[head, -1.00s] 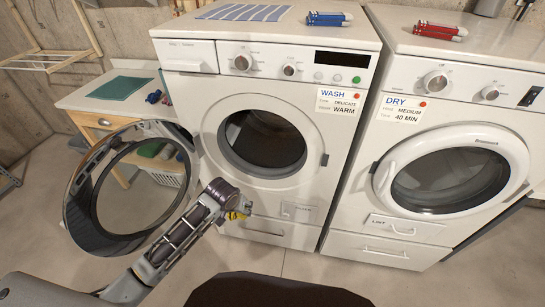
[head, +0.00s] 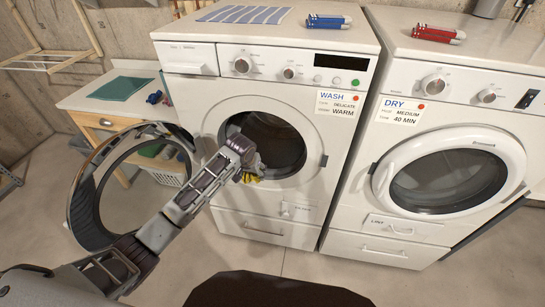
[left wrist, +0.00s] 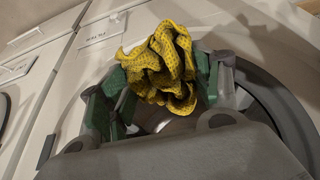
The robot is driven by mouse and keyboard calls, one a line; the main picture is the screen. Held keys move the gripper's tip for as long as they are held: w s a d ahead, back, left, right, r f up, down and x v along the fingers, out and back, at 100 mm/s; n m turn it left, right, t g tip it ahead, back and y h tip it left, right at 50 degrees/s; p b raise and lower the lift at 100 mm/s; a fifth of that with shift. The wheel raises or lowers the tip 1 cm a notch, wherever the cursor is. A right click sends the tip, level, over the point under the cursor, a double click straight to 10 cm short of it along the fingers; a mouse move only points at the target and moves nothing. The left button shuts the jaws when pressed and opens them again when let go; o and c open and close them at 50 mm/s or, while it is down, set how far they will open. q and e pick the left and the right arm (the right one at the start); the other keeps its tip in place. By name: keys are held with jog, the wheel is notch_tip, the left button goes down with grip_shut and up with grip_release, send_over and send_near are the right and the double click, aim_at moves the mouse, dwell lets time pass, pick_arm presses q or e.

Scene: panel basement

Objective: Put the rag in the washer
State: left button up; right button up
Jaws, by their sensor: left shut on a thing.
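The washer (head: 290,185) stands in the middle of the head view with its round door (head: 85,190) swung open to the left. Its dark drum opening (head: 275,145) is uncovered. My left gripper (head: 248,170) is at the lower left of the opening, in front of it. It is shut on the yellow rag (head: 250,178), of which only a small part shows there. In the left wrist view the crumpled, dotted rag (left wrist: 165,65) sits between the green-padded fingers of the gripper (left wrist: 160,90), with the curved rim of the opening behind. My right gripper is not in view.
The dryer (head: 450,175) stands to the right with its door shut. Blue-banded things (head: 328,21) and a striped cloth (head: 243,14) lie on the washer top. A low cabinet (head: 85,97) and a basket (head: 168,170) stand at the left, behind the open door.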

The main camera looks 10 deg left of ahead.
pick_arm(q)
notch_tip(320, 180, down, 11)
jog(key=s+m+h, duration=0.1)
jog(key=m, duration=0.3)
jog(key=shift+s+d+h, duration=0.15)
jog(key=shift+d+h, duration=0.05)
jog(key=shift+h, duration=0.1)
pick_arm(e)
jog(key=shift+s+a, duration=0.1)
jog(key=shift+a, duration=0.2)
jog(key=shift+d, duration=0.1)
pick_arm(q)
jog(key=shift+m, duration=0.3)
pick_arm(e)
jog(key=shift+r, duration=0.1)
